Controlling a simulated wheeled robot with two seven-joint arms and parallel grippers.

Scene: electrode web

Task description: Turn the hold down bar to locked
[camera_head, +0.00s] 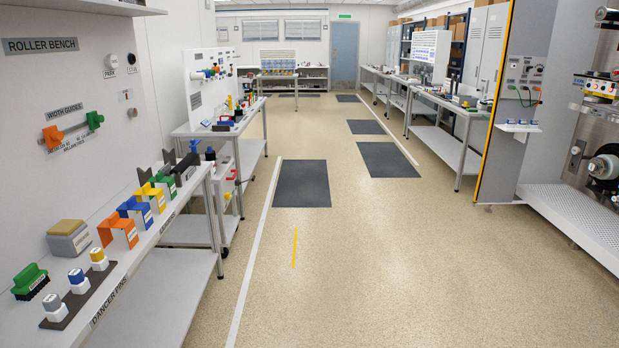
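I cannot pick out a hold down bar for certain in this view. A tall machine (603,125) with a metal face, a dark round roller (604,167) and a red, yellow and white assembly (601,88) stands at the right edge, partly cut off by the frame. A grey panel (524,75) with small controls and cables is beside it. Neither of my grippers is in view.
A roller bench (170,215) with coloured blocks and pins runs along the left wall. More benches (455,115) stand at right. The speckled floor (400,260) between is clear, with dark mats (301,183). A raised perforated platform (590,215) fronts the machine.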

